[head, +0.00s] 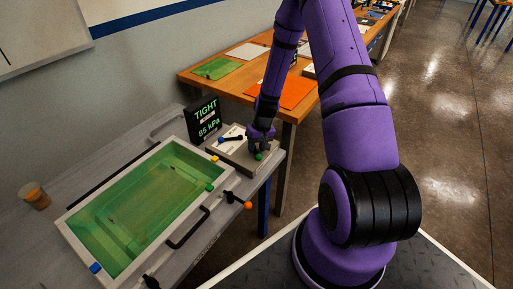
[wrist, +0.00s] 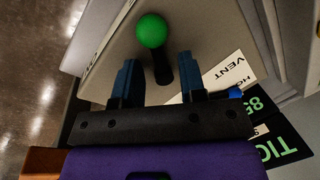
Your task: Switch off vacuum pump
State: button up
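A grey control box (head: 238,153) stands on the bench beside the green bath, with a lever tipped by a green ball knob (head: 258,156) at its near edge. My gripper (head: 262,137) is over the box, close to this lever. In the wrist view, the green ball (wrist: 152,30) and its black stem lie between the two blue fingers of my gripper (wrist: 157,72), with gaps at both sides. The fingers are open. A second lever with a blue knob (head: 221,140) is on the box. A dark display (head: 207,118) reads TIGHT, 85 kPa. No pump label is readable.
The framed green resin bath (head: 150,210) has a black handle (head: 188,228) and an orange-knobbed lever (head: 246,204) on its right side. A brown cup (head: 34,195) stands left. A wooden table (head: 245,62) stands behind. A white label (wrist: 228,72) reads VENT.

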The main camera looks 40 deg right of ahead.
notch_tip(320, 180, up, 10)
jog(key=d, duration=0.2)
jog(key=shift+s, duration=0.3)
dwell(0.4)
jog(key=s+a+r+n+t+h, duration=0.1)
jog(key=s+a+r, duration=0.15)
jog(key=r, duration=0.55)
jog(key=s+a+r, duration=0.2)
jog(key=a+r, duration=0.1)
jog(key=r, duration=0.5)
jog(key=s+a+r+n+t+h, duration=0.1)
jog(key=s+a+r, duration=0.15)
jog(key=r, duration=0.65)
jog(key=s+a+r+t, duration=0.1)
jog(key=s+a+r, duration=0.2)
jog(key=s+r, duration=0.3)
jog(key=s+a+r+n+t, duration=0.1)
jog(key=s+a+r, duration=0.3)
jog(key=s, duration=0.9)
notch_tip(320, 180, up, 2)
jog(key=shift+s+a+r+t, duration=0.2)
jog(key=shift+s+r+t, duration=0.05)
jog(key=shift+t, duration=0.05)
